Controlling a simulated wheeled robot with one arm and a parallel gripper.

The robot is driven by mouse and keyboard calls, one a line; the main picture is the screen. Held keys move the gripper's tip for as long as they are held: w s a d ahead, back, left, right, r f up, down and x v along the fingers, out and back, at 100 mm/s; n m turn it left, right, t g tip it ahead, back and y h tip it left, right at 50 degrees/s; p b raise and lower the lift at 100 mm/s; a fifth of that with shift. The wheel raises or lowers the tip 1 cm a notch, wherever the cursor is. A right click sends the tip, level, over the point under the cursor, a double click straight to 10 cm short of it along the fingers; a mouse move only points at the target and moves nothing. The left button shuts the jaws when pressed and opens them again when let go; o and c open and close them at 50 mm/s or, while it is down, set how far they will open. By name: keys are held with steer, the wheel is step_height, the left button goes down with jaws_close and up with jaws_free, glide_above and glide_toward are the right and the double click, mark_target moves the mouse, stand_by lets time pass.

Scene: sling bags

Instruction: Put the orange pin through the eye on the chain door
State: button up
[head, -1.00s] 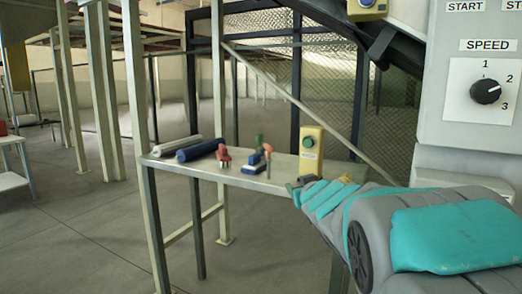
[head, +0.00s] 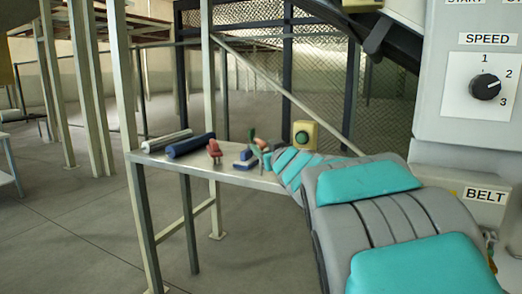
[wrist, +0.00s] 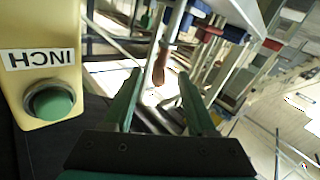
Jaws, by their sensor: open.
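The orange pin (head: 262,144) stands among small items on the metal table (head: 225,177), partly hidden by my gripper in the head view. In the wrist view the orange-brown pin (wrist: 159,66) shows just beyond and between the two green fingertips. My gripper (wrist: 158,82) is open, with nothing visibly held. In the head view my gripper (head: 268,162) is at the table's right part, close beside the pin. A dark-framed mesh panel (head: 260,70), perhaps the chain door, stands behind the table. I cannot make out its eye.
A yellow box with a green button (head: 303,137) stands just right of the pin; in the wrist view the INCH box (wrist: 42,75) is close left of my fingers. A red item (head: 214,150), a blue item (head: 245,160) and dark blue roll (head: 190,145) lie left.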

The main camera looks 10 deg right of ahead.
steer(key=shift+w+a, duration=0.15)
steer(key=shift+w, duration=1.2)
steer(key=shift+c, duration=0.4)
jaws_close()
